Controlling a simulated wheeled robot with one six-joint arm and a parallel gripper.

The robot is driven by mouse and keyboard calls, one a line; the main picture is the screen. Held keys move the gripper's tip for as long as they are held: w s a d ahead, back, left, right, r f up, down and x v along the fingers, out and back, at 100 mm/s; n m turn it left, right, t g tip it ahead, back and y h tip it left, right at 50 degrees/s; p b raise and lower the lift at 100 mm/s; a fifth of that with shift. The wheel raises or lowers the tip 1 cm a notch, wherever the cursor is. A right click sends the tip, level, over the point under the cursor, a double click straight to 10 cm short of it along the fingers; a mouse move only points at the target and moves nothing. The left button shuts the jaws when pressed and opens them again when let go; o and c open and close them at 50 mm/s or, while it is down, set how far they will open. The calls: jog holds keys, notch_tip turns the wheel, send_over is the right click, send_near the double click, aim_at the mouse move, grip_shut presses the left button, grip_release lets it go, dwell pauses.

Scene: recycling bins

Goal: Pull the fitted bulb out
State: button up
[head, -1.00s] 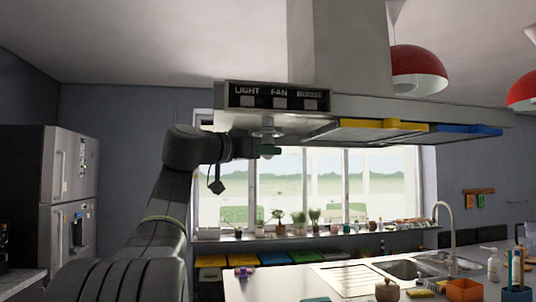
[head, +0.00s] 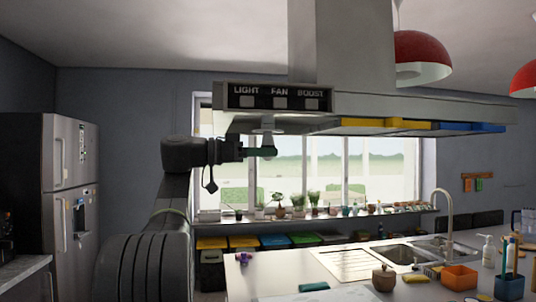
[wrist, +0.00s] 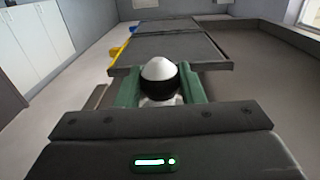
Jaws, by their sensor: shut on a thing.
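My gripper (head: 266,152) reaches in from the left, level, just below the left end of the range hood (head: 225,122). In the wrist view my green fingers (wrist: 160,92) are shut on a bulb (wrist: 160,69), one finger on each side. It shows a white rounded part and a black collar. In the head view a pale, flared piece (head: 268,126) stands between the hood's underside and my fingers. I cannot tell whether the bulb still touches its socket, as the contact is too small to make out.
The hood's dark panel (head: 279,97) reads LIGHT, FAN and BOOST. Yellow (head: 385,123) and blue (head: 467,127) panels lie under the hood to the right. Below are a counter with a sink (head: 405,255) and a window sill with plants. The air left of the hood is free.

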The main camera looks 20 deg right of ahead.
jog(key=shift+f+b, duration=1.7)
jog(key=shift+f, duration=0.3)
